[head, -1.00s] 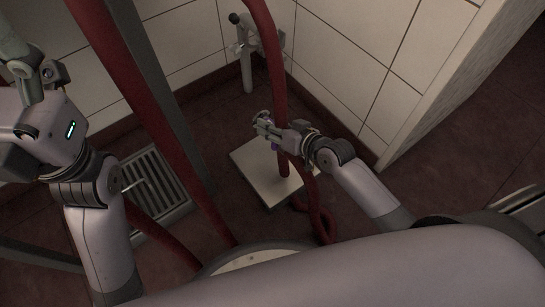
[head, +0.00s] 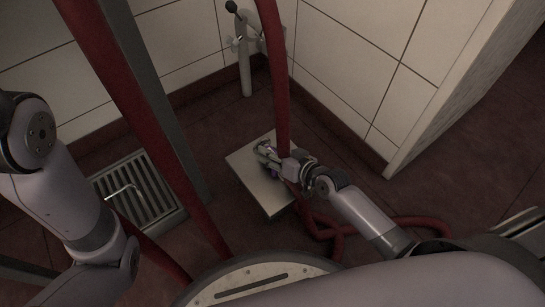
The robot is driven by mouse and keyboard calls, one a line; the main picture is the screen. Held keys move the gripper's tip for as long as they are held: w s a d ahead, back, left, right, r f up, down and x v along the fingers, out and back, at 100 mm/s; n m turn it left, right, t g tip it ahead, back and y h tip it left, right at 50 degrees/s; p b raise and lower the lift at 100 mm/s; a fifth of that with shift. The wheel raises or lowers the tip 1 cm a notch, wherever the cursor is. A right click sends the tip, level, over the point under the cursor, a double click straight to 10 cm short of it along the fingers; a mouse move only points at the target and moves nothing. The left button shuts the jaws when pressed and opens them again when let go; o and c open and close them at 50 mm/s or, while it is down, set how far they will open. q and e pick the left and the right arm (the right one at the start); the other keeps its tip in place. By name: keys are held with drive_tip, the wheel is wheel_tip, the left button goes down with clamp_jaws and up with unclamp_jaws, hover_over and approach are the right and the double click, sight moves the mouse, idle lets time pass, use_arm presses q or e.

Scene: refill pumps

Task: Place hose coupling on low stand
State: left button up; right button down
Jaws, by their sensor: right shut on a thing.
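The low stand (head: 257,186) is a pale, square-topped block on the floor near the wall corner. My right gripper (head: 267,154) is over its top, low down, shut on the hose coupling (head: 266,146), a small metallic piece mostly hidden by the fingers. I cannot tell whether the coupling touches the stand top. A red hose (head: 273,70) passes down right beside the gripper. My left arm shows at the left edge; its gripper is out of view.
A pipe with a valve (head: 243,50) stands against the tiled wall behind the stand. A floor drain grate (head: 140,187) lies at the left. A grey post (head: 160,100) and another red hose (head: 120,70) cross the left side. Loose red hose (head: 390,222) lies on the floor at right.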

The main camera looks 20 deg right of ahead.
idle(0.3)
drive_tip(key=shift+f, duration=0.15)
drive_tip(key=c, duration=1.1)
unclamp_jaws()
drive_tip(key=shift+f, duration=0.1)
